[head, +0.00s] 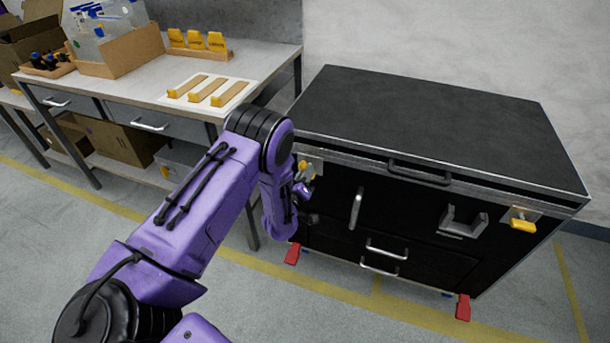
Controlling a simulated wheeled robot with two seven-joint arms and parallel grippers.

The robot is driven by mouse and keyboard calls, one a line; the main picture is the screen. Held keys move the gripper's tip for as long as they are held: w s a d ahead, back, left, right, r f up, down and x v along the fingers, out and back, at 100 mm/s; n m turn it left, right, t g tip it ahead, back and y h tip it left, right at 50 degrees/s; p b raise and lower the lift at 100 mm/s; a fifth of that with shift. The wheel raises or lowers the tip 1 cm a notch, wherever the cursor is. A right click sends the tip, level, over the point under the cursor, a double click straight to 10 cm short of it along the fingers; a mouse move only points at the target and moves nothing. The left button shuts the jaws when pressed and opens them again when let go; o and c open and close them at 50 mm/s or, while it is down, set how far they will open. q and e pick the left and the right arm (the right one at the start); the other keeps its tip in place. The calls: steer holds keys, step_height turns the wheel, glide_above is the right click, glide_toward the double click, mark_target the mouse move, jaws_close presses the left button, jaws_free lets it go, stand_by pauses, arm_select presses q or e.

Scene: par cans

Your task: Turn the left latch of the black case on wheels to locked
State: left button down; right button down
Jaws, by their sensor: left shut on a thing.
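The black case (430,120) stands at the right, its lid down and a dark gap under the lid's front edge. Its left latch (313,163) is a metal plate with a yellow handle at the front left corner, partly hidden by my left gripper. My left gripper (304,180) is at this latch and shut on its yellow handle. How far the handle is turned is hard to tell. The right latch (523,225) has its yellow handle lying roughly level on its plate. My right gripper is not in view.
A workbench (255,60) stands to the left, close to the case, with a white board of yellow-tipped wooden pieces (208,90) and a cardboard tray (120,55). Red wheel pedals (463,307) stick out at the case's foot. The floor in front is clear.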

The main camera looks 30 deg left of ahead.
arm_select(q)
steer(key=shift+w+r+m+b, duration=0.1)
steer(key=shift+m+b, duration=0.25)
steer(key=shift+m, duration=1.75)
steer(key=shift+w+r+m+b, duration=0.1)
steer(key=shift+m+b, duration=0.2)
steer(key=shift+m, duration=1.8)
steer(key=c, duration=1.1)
jaws_free()
steer(key=shift+f, duration=0.1)
steer(key=v, duration=1)
steer(key=shift+s, duration=0.3)
